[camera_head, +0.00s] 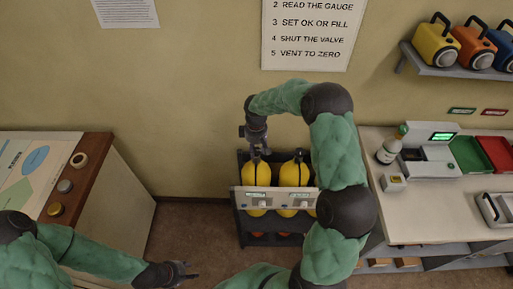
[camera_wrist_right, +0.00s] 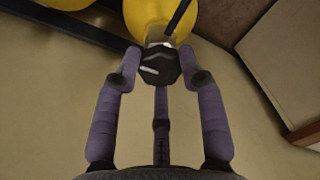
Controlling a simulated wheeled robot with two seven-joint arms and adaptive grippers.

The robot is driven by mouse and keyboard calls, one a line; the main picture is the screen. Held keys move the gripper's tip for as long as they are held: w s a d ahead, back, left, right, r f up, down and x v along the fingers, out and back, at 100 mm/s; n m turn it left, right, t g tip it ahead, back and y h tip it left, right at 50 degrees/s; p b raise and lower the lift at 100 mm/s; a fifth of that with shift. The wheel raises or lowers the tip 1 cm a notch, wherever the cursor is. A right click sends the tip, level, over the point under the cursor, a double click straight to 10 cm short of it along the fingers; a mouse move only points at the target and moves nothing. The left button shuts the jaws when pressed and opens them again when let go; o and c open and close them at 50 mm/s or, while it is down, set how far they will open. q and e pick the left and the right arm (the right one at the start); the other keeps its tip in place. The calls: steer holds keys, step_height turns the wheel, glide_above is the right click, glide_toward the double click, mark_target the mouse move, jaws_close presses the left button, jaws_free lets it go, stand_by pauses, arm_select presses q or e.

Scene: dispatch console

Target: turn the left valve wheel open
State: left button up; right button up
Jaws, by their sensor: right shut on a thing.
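Two yellow cylinders stand side by side in a dark rack behind a pale panel: the left cylinder (camera_head: 257,174) and the right cylinder (camera_head: 293,174). My right gripper (camera_head: 258,150) reaches down onto the top of the left cylinder. In the right wrist view the left valve wheel (camera_wrist_right: 158,68), a dark faceted knob with a pale mark, sits between the purple fingers, which are shut on it. The yellow cylinder top (camera_wrist_right: 150,14) shows beyond it. In the head view the gripper mostly hides this wheel. My left gripper (camera_head: 188,272) is open and empty, low over the floor, away from the rack.
The pale panel (camera_head: 272,199) with small fittings crosses the rack's front. A wood-edged console (camera_head: 100,160) stands at left. A counter (camera_head: 420,225) at right carries a bottle (camera_head: 389,149), a device with a green display (camera_head: 442,137), and trays. Floor between console and rack is clear.

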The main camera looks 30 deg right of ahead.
mark_target(255, 149)
steer(key=shift+w+r+n, duration=0.3)
steer(key=shift+w+n, duration=0.05)
steer(key=shift+n, duration=0.55)
steer(key=o, duration=0.9)
steer(key=shift+o, duration=1.2)
steer(key=shift+f, duration=0.1)
steer(key=shift+a+f, duration=0.1)
steer(key=shift+s, duration=0.15)
step_height(255, 149, up, 12)
